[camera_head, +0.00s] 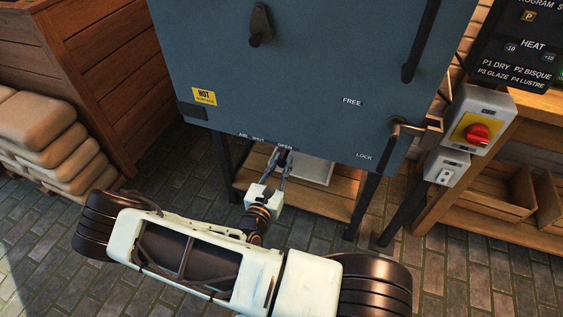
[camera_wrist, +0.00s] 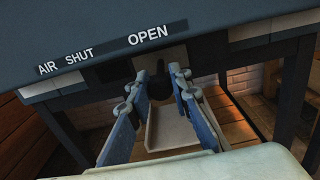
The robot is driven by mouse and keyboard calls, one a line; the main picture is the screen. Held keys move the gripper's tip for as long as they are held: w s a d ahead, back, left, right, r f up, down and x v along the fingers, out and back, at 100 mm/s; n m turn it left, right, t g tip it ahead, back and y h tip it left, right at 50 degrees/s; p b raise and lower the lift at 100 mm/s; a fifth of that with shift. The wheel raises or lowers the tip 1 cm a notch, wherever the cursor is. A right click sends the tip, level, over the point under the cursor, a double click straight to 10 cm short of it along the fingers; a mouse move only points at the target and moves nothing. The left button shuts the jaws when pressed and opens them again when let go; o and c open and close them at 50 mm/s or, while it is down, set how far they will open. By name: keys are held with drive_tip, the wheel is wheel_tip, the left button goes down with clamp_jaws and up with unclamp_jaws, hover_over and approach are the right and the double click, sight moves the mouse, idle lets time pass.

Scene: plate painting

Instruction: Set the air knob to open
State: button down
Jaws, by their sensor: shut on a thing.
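The air knob (camera_wrist: 158,84) is a dark knob under the kiln's lower edge, below the label strip (camera_wrist: 115,46) reading AIR, SHUT and OPEN. In the wrist view it sits below the word OPEN, between my fingers. My gripper (camera_wrist: 160,88) is shut on it, with one finger on each side. In the head view my gripper (camera_head: 281,156) reaches up under the front edge of the blue-grey kiln (camera_head: 300,75), just below OPEN. The knob is mostly hidden there by the fingers. Its exact angle is hard to tell.
A latch handle (camera_head: 405,130) and the FREE and LOCK labels are on the kiln's right. A red switch on a yellow and grey box (camera_head: 478,133) stands further right. The kiln's dark legs flank my arm. A pale tray (camera_wrist: 172,130) lies below the knob.

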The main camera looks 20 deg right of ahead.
drive_tip(key=c, duration=1.8)
unclamp_jaws()
drive_tip(key=shift+s+d, duration=0.25)
drive_tip(key=shift+o, duration=0.2)
drive_tip(key=v, duration=1.2)
drive_tip(key=shift+w, duration=0.1)
